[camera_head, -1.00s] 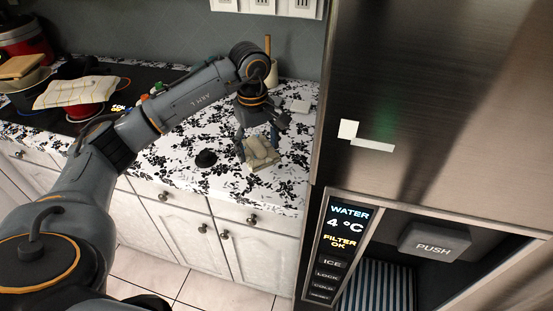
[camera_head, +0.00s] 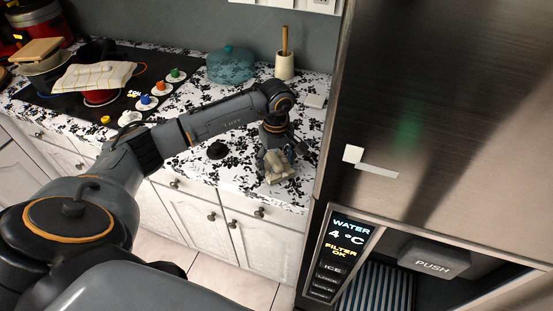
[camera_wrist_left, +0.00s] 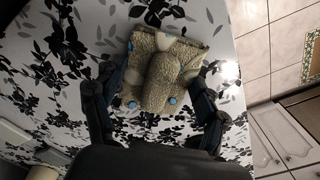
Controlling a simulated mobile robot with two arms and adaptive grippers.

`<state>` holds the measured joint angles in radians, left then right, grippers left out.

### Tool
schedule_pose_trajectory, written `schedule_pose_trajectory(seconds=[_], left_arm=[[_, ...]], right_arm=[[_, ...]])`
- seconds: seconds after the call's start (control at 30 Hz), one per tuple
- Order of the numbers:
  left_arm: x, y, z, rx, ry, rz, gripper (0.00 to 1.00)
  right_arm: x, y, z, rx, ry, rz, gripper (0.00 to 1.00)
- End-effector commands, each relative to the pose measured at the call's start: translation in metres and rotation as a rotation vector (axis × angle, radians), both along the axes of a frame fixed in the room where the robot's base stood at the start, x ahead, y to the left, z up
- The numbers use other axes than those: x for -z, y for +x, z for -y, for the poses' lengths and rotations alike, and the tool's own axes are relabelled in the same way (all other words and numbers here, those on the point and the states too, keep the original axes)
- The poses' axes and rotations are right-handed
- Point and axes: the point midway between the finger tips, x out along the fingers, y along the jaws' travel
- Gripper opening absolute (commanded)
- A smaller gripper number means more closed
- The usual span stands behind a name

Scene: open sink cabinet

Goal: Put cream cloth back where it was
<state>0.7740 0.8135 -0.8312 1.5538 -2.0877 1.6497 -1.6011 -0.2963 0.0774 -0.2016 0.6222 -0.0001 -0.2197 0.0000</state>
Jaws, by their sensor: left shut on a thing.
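The cream cloth (camera_head: 281,178) is a bunched, fuzzy beige piece at the right end of the black-and-white patterned counter, near its front edge. In the left wrist view the cloth (camera_wrist_left: 172,75) shows bluish spots and a folded ridge between the fingers. My left gripper (camera_head: 275,160) points down and is shut on the cloth, with a finger on each side. I cannot tell whether the cloth's underside still touches the counter. My right gripper is not in view.
A teal pot (camera_head: 231,65) and a white utensil holder (camera_head: 285,66) stand behind. A checked towel (camera_head: 95,76) lies over pots on the cooktop. The steel fridge (camera_head: 440,90) bounds the right side.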

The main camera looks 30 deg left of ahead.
Motion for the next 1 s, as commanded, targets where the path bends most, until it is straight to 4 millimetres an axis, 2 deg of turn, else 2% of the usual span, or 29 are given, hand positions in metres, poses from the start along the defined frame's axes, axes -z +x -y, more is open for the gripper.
schedule_pose_trajectory(seconds=[0.2,0.23,0.33,0.77,0.87,1.0], left_arm=[[0.001,0.000,0.000,0.000,0.000,0.001,0.43],[0.001,0.000,0.000,0.000,0.000,0.001,0.75],[0.001,0.000,0.000,0.000,0.000,0.001,0.95],[-0.002,0.001,0.000,0.000,0.001,0.003,0.96],[-0.013,0.002,-0.001,-0.001,0.002,0.007,0.96],[-0.039,0.003,-0.001,0.000,0.000,0.009,0.96]], right_arm=[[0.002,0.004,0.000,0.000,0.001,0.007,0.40],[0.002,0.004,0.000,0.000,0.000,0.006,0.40],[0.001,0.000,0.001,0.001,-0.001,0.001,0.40],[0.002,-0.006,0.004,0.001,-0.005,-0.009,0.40],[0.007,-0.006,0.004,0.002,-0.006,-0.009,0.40],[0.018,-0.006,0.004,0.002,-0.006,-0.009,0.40]])
